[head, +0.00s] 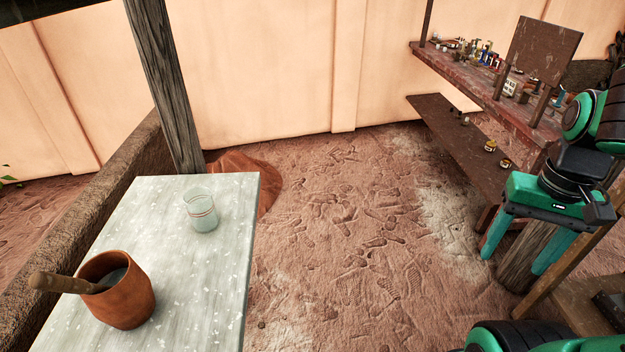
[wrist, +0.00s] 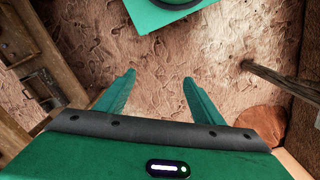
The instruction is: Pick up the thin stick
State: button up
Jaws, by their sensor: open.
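A brown stick (head: 62,284) leans in a reddish clay pot (head: 122,300). One end sticks out past the rim to the left and the other end is hidden inside. The pot stands at the near left of a pale speckled table (head: 165,255) in the head view. It is the only clear stick I see on the table, and it looks rather thick. My gripper (head: 523,252) is open and empty at the far right, well away from the table and the pot. In the wrist view my gripper (wrist: 158,82) shows two spread green fingers over bare ground.
A glass (head: 201,211) stands on the table's far half. A wooden post (head: 165,88) rises behind the table beside a low wall (head: 85,195). A shelf (head: 480,77) with several small bottles stands at the right, near my arm. Open sandy ground (head: 340,235) lies between.

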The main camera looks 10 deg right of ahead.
aim_at(40, 279)
jog(key=u, duration=1.65)
